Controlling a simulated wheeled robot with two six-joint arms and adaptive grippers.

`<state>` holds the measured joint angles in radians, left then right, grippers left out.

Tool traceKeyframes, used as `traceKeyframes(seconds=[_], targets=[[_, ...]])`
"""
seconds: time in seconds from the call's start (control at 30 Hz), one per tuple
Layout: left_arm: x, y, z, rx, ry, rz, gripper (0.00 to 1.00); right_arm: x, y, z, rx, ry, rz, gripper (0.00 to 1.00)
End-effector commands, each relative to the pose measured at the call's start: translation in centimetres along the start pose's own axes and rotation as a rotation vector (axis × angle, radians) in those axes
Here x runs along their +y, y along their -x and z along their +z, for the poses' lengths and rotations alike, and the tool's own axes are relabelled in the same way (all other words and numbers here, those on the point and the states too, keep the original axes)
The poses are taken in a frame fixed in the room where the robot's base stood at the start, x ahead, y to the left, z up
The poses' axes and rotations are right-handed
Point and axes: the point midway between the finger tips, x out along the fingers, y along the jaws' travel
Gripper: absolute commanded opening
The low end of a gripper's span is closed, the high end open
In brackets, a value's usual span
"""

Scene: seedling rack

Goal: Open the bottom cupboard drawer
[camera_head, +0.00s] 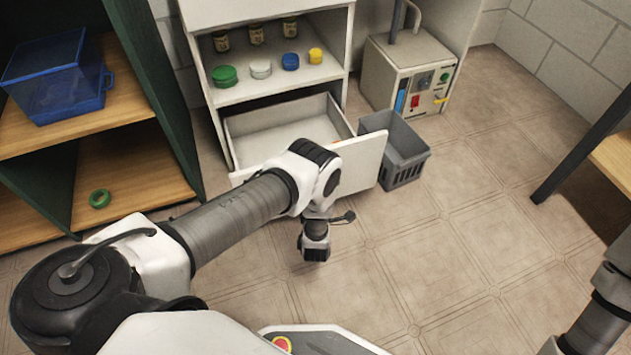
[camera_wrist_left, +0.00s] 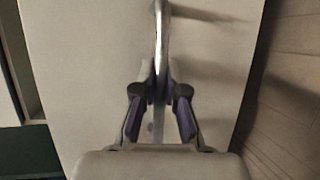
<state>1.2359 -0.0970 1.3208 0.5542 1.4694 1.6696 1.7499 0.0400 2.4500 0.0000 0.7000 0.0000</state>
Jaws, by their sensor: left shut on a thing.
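The bottom cupboard drawer (camera_head: 362,168) is pulled well out of the white cupboard (camera_head: 205,105) in the head view, and its pale inside shows from above. Its front panel fills most of the left wrist view (camera_wrist_left: 85,60). My left gripper (camera_wrist_left: 160,98) is shut on the metal drawer handle (camera_wrist_left: 161,35), with a finger on each side of it. In the head view my left arm and wrist cover part of the drawer front and hide the handle and the fingertips. Only a piece of my right arm shows at the lower right edge; its gripper is out of view.
A grey basket (camera_head: 404,168) stands on the floor right beside the drawer front. A grey machine (camera_head: 385,80) stands behind it. A wooden shelf with a blue bin (camera_head: 60,85) and a green ring (camera_head: 100,199) is at left. Tiled floor at right is clear.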

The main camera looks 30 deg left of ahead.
Motion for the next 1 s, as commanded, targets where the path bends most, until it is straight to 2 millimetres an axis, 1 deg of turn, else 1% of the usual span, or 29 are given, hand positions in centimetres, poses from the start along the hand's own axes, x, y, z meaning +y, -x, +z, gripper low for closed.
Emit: traceKeyframes(seconds=[0.1,0.43,0.47,0.77,0.87,0.97,1.0], targets=[[-0.1,0.3,0.0,0.002,0.000,-0.002,0.00,0.0,0.1,0.0,0.000,0.000,0.000,0.40],[-0.1,0.3,0.0,0.002,-0.001,-0.001,0.00,0.0,0.1,0.0,0.000,0.000,0.000,0.40],[-0.1,0.3,0.0,0.002,-0.001,-0.001,0.21,0.0,0.1,0.0,0.000,0.000,0.000,0.40],[-0.1,0.3,0.1,0.001,0.000,-0.001,0.22,0.0,0.1,0.0,0.000,0.000,0.000,0.40],[-0.1,0.9,0.1,0.000,-0.001,-0.002,0.22,0.0,0.1,0.0,0.000,0.000,0.000,0.40],[-0.2,2.5,0.1,0.000,-0.003,-0.003,0.22,0.0,0.1,0.0,0.000,0.000,0.000,0.40],[-0.2,3.5,0.1,-0.001,-0.003,-0.005,0.22,0.0,0.1,0.0,0.000,0.000,0.000,0.40]])
